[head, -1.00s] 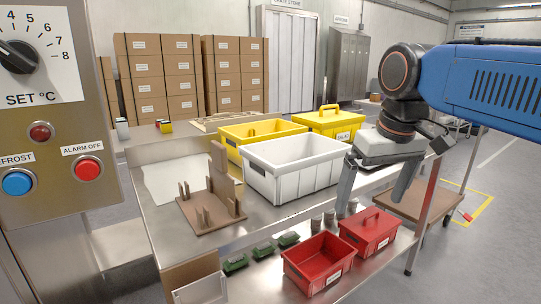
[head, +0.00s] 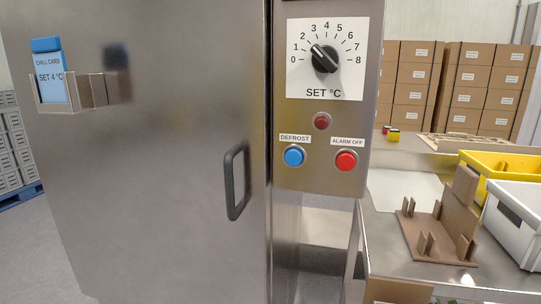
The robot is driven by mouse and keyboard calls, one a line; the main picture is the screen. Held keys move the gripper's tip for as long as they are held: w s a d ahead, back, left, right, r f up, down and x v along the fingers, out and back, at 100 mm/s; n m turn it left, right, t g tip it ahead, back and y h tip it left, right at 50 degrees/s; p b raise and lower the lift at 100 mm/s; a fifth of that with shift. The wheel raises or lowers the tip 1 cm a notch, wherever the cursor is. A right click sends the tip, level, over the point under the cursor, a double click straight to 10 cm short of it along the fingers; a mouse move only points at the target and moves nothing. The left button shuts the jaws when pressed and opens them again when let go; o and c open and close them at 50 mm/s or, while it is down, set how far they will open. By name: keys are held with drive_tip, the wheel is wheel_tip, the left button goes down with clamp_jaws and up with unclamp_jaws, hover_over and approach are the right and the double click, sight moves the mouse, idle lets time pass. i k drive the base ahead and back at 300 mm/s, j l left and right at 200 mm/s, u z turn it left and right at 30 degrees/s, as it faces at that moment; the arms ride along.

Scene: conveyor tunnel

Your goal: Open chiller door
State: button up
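The chiller door (head: 160,190) is a tall steel panel filling the left half of the head view. It looks shut, with its right edge against the control panel. A dark vertical bar handle (head: 236,182) stands near that right edge. Beside it the steel control panel (head: 285,115) carries a SET °C dial (head: 324,58), a blue defrost button (head: 294,156), a red alarm-off button (head: 345,161) and a small dark red lamp (head: 322,121). My gripper is out of view now.
A card holder (head: 84,92) with a blue chill card (head: 48,72) juts from the door's upper left. A steel bench (head: 400,255) with a brown fixture (head: 432,236), a white bin (head: 515,226) and a yellow bin (head: 493,161) stands at right. Cartons (head: 410,85) stand behind.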

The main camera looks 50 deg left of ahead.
sight(160, 194)
drive_tip(key=j+u, duration=0.45)
drive_tip(key=k+j+u, duration=0.1)
drive_tip(key=j+u, duration=0.2)
drive_tip(key=u, duration=0.15)
drive_tip(key=j+u, duration=0.15)
drive_tip(key=u, duration=0.45)
drive_tip(key=k+u, duration=0.2)
drive_tip(key=u, duration=0.45)
drive_tip(key=i+j+z, duration=0.15)
drive_tip(key=j+z, duration=0.3)
drive_tip(key=l+z, duration=0.35)
drive_tip(key=z, duration=0.15)
drive_tip(key=i+l+z, duration=0.15)
drive_tip(key=l+z, duration=0.15)
drive_tip(key=z, duration=0.2)
